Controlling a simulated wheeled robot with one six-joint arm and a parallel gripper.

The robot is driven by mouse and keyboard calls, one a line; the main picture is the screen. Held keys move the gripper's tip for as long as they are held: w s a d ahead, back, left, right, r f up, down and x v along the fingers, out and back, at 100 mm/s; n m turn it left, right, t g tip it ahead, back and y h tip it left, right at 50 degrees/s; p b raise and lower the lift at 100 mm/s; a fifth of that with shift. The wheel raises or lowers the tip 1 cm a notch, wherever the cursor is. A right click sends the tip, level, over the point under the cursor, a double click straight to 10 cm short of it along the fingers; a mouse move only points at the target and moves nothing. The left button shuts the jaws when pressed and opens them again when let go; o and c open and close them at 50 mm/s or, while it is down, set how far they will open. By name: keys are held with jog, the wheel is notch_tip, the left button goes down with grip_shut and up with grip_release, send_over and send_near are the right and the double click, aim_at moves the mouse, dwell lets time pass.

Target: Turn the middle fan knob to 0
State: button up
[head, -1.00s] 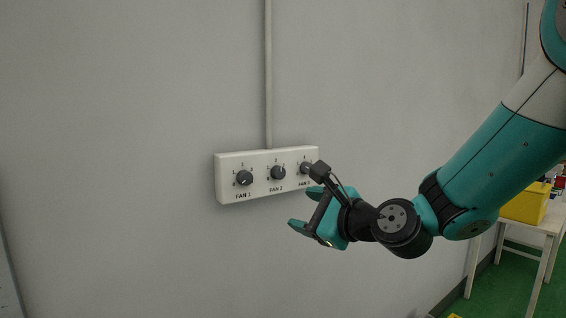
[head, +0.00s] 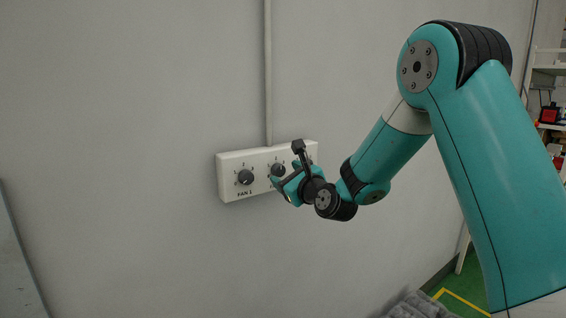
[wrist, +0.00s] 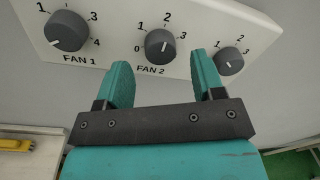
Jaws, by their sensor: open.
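The white fan panel (head: 230,176) is on the wall with three dark round knobs in a row. The middle knob, FAN 2 (wrist: 160,45), has numbers around it, with 0 at its left; I cannot tell surely which number its white mark points to. In the head view this knob (head: 278,169) is partly hidden by my gripper (head: 284,180). In the wrist view my gripper (wrist: 160,62) is open and empty. Its teal fingers are just below the FAN 2 knob, one to each side, not closed on it.
The FAN 1 knob (wrist: 67,32) is to the left and the FAN 3 knob (wrist: 230,62) to the right, close to the right finger. A conduit (head: 268,75) runs up the wall from the panel. The wall left of the panel is clear.

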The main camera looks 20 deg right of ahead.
aim_at(279, 171)
jog(key=shift+w+a+p, duration=0.2)
jog(key=shift+w+p, duration=0.2)
jog(key=shift+w, duration=1)
jog(key=c, duration=0.9)
